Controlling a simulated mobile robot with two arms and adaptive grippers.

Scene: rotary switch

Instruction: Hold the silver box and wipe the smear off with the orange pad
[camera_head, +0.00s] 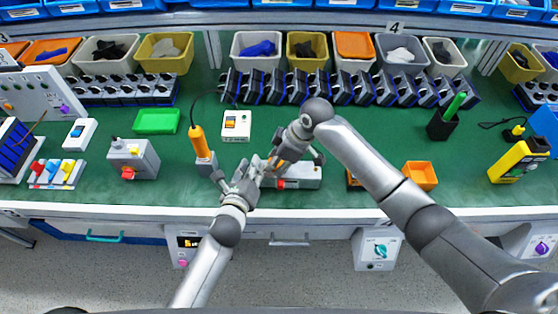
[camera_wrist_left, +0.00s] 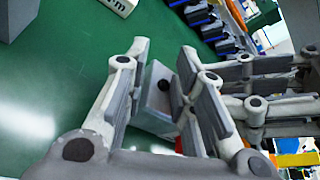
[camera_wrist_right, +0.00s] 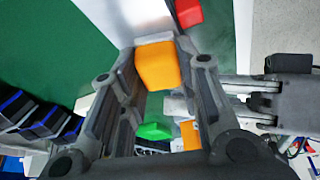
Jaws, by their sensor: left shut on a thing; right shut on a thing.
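The silver box (camera_head: 304,175) lies on the green bench top near its front edge, with a red part on it. My left gripper (camera_head: 252,174) is shut on its left end. In the left wrist view the box (camera_wrist_left: 157,90), with a black round spot, sits between the fingers. My right gripper (camera_head: 275,163) is above the left part of the box. In the right wrist view it is shut on the orange pad (camera_wrist_right: 158,66), which has a grey edge at its far end, close to the box. I cannot make out the smear; the grippers cover part of the box.
An orange-handled tool (camera_head: 198,142) stands left of my left gripper, and a white switch box (camera_head: 236,126) is behind. An orange bin (camera_head: 420,175) is at right, partly near my right arm. A green tray (camera_head: 156,121) is farther left. Several dark modules line the back.

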